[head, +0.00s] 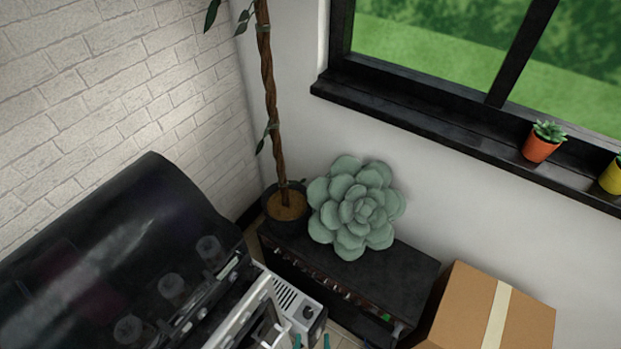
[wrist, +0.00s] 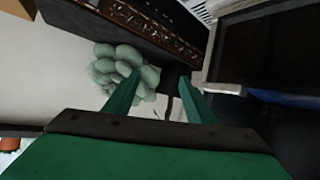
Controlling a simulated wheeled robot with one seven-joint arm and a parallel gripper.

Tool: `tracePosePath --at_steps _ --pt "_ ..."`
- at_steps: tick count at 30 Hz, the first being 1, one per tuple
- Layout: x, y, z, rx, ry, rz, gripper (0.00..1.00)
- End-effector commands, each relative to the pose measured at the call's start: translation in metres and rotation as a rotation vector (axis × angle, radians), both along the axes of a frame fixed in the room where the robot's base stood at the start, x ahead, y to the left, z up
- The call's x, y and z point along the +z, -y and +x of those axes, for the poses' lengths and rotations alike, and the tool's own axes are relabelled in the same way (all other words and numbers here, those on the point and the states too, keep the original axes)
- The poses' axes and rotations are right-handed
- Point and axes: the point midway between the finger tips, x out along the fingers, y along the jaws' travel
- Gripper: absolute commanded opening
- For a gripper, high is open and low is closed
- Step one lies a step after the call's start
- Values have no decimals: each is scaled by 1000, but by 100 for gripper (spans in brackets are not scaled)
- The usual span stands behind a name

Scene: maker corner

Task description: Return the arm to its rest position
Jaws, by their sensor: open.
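My gripper (wrist: 160,77) shows in the wrist view with its two green fingers apart and nothing between them. In the head view only small green tips of my gripper (head: 312,342) show at the bottom edge, and the rest of the arm is out of the picture. In the wrist view a pale green succulent-shaped cushion (wrist: 104,68) lies beyond the left finger, which covers part of it. The same cushion (head: 357,209) sits on a low dark cabinet (head: 405,270) in the head view.
A large black machine with a glossy cover (head: 110,260) fills the lower left. A potted tree (head: 287,205) stands by the wall corner. A cardboard box (head: 460,310) is at lower right. A window sill (head: 430,118) holds a small red pot (head: 540,148) and a yellow pot (head: 612,179).

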Motion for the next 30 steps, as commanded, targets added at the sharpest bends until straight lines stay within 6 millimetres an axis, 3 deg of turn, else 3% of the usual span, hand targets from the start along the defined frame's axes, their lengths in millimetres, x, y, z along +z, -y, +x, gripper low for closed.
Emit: tracePosePath --at_steps 6,15,20,26,30 --pt "56 -4 -43 2 105 38 50" --pt "130 -6 -81 14 231 83 50" --pt "149 -4 -88 19 264 94 50" --pt "152 -5 -89 19 269 97 50" --pt "151 -5 -89 19 269 97 31"
